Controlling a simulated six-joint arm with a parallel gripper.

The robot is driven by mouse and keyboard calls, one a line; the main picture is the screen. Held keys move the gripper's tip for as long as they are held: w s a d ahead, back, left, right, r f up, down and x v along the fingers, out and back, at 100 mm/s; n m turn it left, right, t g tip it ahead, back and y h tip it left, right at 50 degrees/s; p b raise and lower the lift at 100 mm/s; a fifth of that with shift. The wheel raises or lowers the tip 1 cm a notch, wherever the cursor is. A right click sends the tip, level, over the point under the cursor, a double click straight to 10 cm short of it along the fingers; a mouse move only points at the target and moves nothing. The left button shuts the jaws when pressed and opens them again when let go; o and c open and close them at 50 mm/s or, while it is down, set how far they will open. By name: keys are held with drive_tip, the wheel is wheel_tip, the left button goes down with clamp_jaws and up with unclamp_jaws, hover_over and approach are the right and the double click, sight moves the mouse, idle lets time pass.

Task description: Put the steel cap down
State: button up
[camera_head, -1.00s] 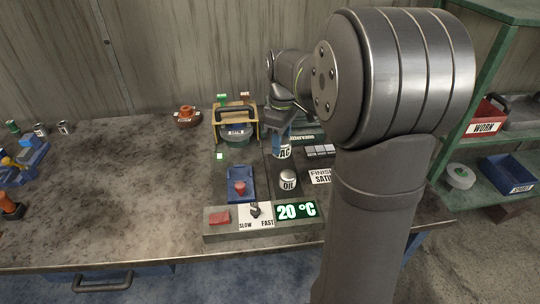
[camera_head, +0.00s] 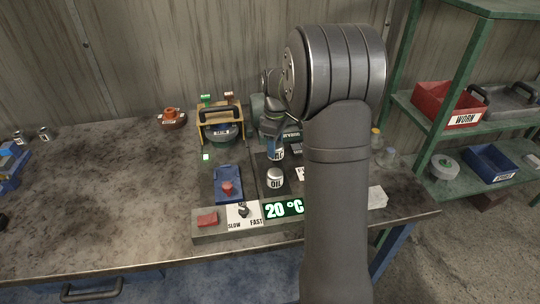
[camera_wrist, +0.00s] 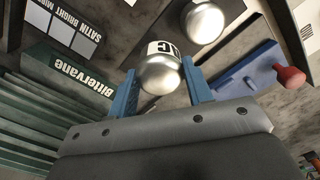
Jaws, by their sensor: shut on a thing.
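The steel cap (camera_wrist: 160,72) is a round, shiny metal piece with a white label reading "AC". It sits between the two blue fingertips of my gripper (camera_wrist: 161,86) in the wrist view, and the gripper is shut on it. In the head view my gripper (camera_head: 275,146) is above the dark area right of the blue tray, with the cap (camera_head: 278,155) low between its fingers. Whether the cap touches the surface beneath I cannot tell. My arm hides part of the area to the right.
A blue tray (camera_head: 229,172) with a red knob lies to the left. A control strip (camera_head: 206,231) runs along the front. The bench's left side is mostly clear.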

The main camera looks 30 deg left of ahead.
drive_tip(key=shift+s+a+f, duration=0.1)
drive_tip(key=shift+a+f, duration=0.15)
drive_tip(key=shift+a, duration=0.2)
drive_tip(key=shift+s+a+f, duration=0.1)
drive_tip(key=shift+a+f, duration=0.15)
drive_tip(key=shift+a, duration=0.2)
drive_tip(key=shift+f, duration=2.05)
drive_tip(key=shift+f, duration=0.15)
drive_tip(key=o, duration=1.2)
wheel_tip(320, 180, up, 12)
drive_tip(key=shift+r, duration=0.2)
